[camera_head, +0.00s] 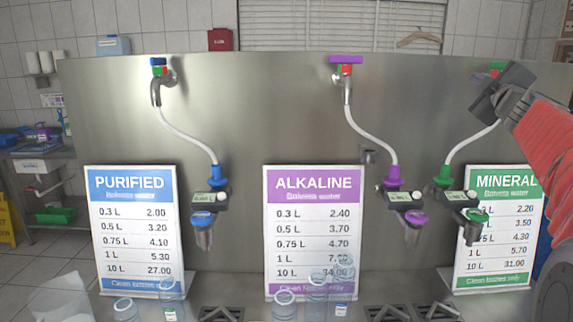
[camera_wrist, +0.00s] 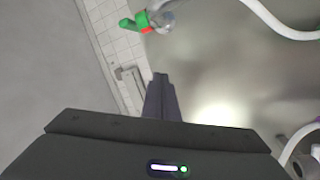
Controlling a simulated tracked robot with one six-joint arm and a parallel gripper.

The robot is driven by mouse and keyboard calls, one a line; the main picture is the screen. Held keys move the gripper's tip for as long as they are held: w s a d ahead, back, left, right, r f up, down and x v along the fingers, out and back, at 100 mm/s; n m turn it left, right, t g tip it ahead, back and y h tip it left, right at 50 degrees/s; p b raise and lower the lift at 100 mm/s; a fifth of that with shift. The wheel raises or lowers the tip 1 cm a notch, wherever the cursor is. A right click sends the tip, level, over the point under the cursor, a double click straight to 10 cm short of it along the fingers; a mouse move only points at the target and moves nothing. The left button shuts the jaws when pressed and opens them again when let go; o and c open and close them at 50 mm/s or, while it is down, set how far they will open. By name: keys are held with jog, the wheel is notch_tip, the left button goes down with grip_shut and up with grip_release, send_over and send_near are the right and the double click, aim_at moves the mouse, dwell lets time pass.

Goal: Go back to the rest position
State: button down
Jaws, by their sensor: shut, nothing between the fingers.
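My gripper (camera_head: 490,98) is at the upper right in the head view, at the end of my red arm. It is in front of the steel back panel (camera_head: 265,110), near the mineral tap (camera_head: 497,70), which it partly hides. In the wrist view my gripper's fingers (camera_wrist: 160,95) are together with nothing between them. The green tap handle (camera_wrist: 128,24) shows at the top of the wrist view, apart from the fingers, with a white hose (camera_wrist: 270,18) to its right.
The purified tap (camera_head: 157,80) and alkaline tap (camera_head: 346,80) hang hoses to dispensers. Price signs for purified (camera_head: 135,260), alkaline (camera_head: 290,255) and mineral (camera_head: 490,275) stand below. Several clear bottles (camera_head: 285,305) stand at the front. A hanger (camera_head: 418,38) hangs behind the panel.

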jog(key=s+a+f+m+g+h, duration=0.1)
jog(key=s+a+f+m+g, duration=0.15)
jog(key=s+f, duration=0.4)
jog(key=s+a+f+m+g+h, duration=0.1)
jog(key=s+f+m+g, duration=0.3)
jog(key=f, duration=0.6)
jog(key=s+a+f+m+g+h, duration=0.15)
jog(key=s+f+m+g, duration=0.3)
jog(key=f, duration=0.45)
jog(key=s+a+f+g+y, duration=0.1)
jog(key=s+a+f+y, duration=0.1)
jog(key=s+a+f, duration=0.3)
jog(key=s+a+f+n+g+y, duration=0.1)
jog(key=s+a+f+y, duration=0.2)
jog(key=s+a, duration=0.9)
jog(key=s+a+f+g+y, duration=0.1)
jog(key=s+a+f+y, duration=0.1)
jog(key=s+a+f, duration=0.6)
jog(key=shift+s+a+f+y, duration=0.35)
jog(key=shift+s+a+f, duration=0.05)
jog(key=shift+a+f, duration=0.3)
